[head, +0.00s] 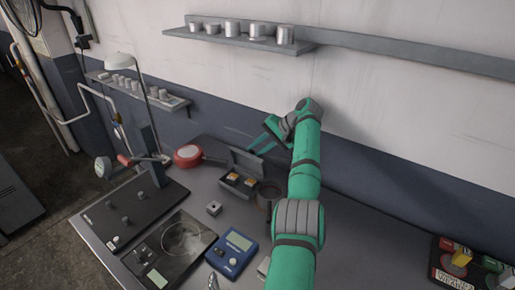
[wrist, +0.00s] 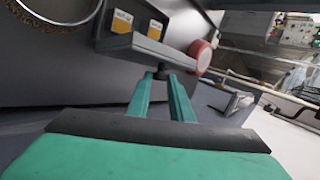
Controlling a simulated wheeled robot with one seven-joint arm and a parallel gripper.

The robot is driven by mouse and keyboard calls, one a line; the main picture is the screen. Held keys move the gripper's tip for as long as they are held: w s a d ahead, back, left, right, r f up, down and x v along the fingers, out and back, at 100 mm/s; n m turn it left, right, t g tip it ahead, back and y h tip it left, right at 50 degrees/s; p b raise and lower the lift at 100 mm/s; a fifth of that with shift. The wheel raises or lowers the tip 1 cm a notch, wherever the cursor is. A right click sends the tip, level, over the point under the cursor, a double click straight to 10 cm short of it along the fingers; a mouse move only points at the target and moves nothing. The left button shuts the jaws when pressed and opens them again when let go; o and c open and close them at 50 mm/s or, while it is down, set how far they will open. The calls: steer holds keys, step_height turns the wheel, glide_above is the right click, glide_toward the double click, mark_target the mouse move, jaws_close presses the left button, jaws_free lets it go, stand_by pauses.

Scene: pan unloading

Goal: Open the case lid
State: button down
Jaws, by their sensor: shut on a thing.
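The small grey case (head: 225,186) sits on the bench in the head view, with orange-yellow items inside. Its lid (head: 245,158) stands raised at the back, and the inside is exposed. My gripper (head: 254,143) is behind and above the lid, with its teal fingers reaching toward it. In the wrist view the fingertips (wrist: 163,75) are shut on a small dark knob at the lid (wrist: 145,52). Two orange-labelled items (wrist: 122,22) show beyond the lid. The fingers hide part of the knob.
A red round-ended pan (head: 188,155) lies left of the case; it also shows in the wrist view (wrist: 199,56). A dark cup (head: 269,193) stands close right of the case. A blue meter (head: 232,254) and a small metal block (head: 214,208) are in front. The wall is close behind.

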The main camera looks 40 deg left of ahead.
steer(key=shift+s+a, duration=0.1)
steer(key=shift+a, duration=0.05)
steer(key=c, duration=1.6)
jaws_free()
